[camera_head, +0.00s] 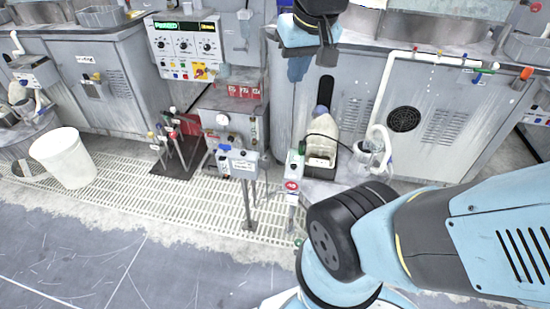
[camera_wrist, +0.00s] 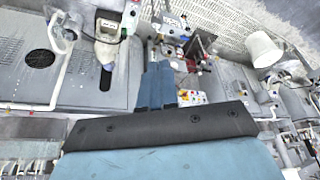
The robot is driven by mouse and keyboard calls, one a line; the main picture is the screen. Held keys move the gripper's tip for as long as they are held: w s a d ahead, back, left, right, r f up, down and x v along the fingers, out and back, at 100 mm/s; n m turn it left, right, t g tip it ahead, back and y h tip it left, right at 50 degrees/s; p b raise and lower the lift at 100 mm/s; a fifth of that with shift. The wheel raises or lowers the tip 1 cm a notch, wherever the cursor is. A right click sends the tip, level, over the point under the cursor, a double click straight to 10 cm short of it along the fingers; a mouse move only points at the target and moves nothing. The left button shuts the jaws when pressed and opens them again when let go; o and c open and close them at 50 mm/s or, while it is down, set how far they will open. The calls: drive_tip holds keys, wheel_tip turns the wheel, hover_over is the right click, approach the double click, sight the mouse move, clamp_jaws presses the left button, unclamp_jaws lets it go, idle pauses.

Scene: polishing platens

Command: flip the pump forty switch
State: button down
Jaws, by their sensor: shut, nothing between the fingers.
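A white control panel (camera_head: 185,47) is on the back wall, left of centre in the head view. It has a lit green display, a yellow display, several round dials and a row of small coloured controls. The display text is too small to read surely. A small grey box (camera_head: 240,163) with a label stands on a post at the centre; I cannot tell which control is the pump forty switch. My gripper (camera_head: 298,68) hangs at the top centre, right of the panel and apart from it. It is shut and empty. In the wrist view the blue fingers (camera_wrist: 155,85) point toward the panel's colourful lower part (camera_wrist: 191,97).
A white bucket (camera_head: 63,158) stands at the left on the grating (camera_head: 130,190). Valves with coloured handles (camera_head: 170,143) stand on a dark mat. A pale container (camera_head: 322,140) and white pipe (camera_head: 383,90) are at the right cabinet. The floor at front left is clear.

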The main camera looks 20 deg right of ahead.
sight(294, 168)
drive_tip(key=w+a+f+m+g+h, duration=0.1)
drive_tip(key=w+a+f+g+h, duration=0.2)
drive_tip(key=w+f, duration=0.7)
drive_tip(key=w+a+f+m+g+h, duration=0.1)
drive_tip(key=w+a+f+g, duration=0.3)
drive_tip(key=w+f, duration=0.6)
wheel_tip(294, 168, down, 35)
drive_tip(key=w+d+t+h, duration=0.1)
drive_tip(key=t+h, duration=0.1)
drive_tip(key=h, duration=1.3)
drive_tip(key=shift+w+f+n+t, duration=0.15)
drive_tip(key=shift+w+n+t, duration=0.1)
drive_tip(key=shift+n+t, duration=0.15)
drive_tip(key=d+r, duration=0.1)
drive_tip(key=d, duration=1.3)
drive_tip(key=shift+r, duration=0.25)
